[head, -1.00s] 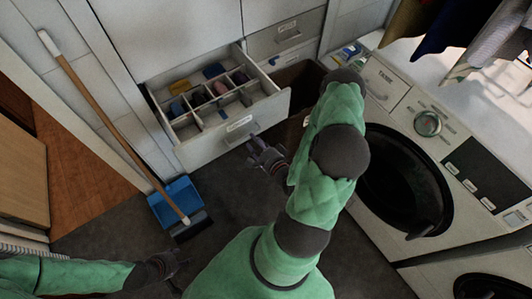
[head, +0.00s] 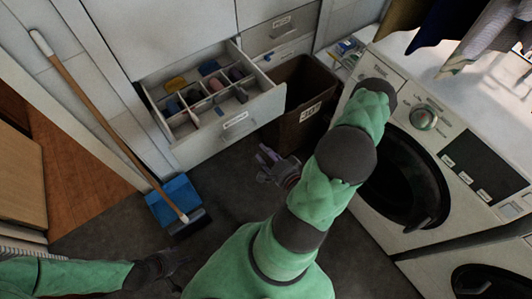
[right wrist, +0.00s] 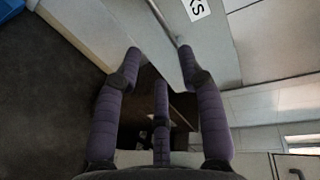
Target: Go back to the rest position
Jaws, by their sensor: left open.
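My right gripper (head: 268,160) is in front of and below the open drawer (head: 225,133), apart from it, over the dark floor. In the right wrist view my right gripper (right wrist: 160,66) has its purple fingers spread, with nothing between them. The labelled drawer front (right wrist: 215,30) shows beyond the fingertips. My left gripper (head: 172,265) is low at the left above the floor, open and with nothing visible in it; its fingers are dark against the floor.
The open drawer holds small coloured items in compartments. A brown bin (head: 296,105) stands right of the drawer. A washing machine (head: 440,130) stands close to my right arm. A blue dustpan (head: 174,200) and a long-handled broom (head: 110,130) are at the left. Clothes (head: 450,25) hang above.

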